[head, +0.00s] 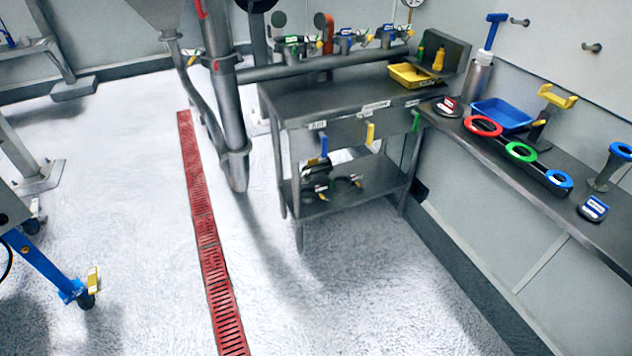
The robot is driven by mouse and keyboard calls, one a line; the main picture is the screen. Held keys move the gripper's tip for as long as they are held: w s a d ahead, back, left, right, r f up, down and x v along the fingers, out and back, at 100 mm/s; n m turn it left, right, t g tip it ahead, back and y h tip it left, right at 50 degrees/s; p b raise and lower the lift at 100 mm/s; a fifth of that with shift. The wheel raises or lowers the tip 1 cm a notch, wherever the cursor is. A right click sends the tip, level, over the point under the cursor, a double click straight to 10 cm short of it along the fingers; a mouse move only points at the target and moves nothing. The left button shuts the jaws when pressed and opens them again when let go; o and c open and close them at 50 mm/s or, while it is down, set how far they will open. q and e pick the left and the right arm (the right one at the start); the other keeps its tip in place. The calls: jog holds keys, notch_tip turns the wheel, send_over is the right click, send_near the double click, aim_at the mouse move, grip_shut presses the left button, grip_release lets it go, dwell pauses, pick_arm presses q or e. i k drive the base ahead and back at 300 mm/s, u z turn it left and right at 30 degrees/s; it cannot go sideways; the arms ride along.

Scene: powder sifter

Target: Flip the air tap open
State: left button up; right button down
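Three labelled valve-like fittings sit along the pipe behind the grey steel table: one with green (291,44), one with blue (345,40) and another with blue (387,36). Small yellow and red parts show beside them. Neither of my grippers shows in the head view.
The steel table (330,95) carries a yellow tray (410,76), with blue, yellow and green handles along its front. A wall shelf (470,125) on the right holds a blue tray (501,115) and coloured rings. A red floor grate (205,225) crosses clear floor.

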aim_at(324, 138)
jog(key=k, duration=0.4)
jog(key=u, duration=0.75)
jog(key=i, duration=0.65)
jog(key=u, duration=0.75)
jog(key=i, duration=1)
jog(key=z, duration=0.85)
jog(key=i, duration=0.45)
jog(key=z, duration=0.55)
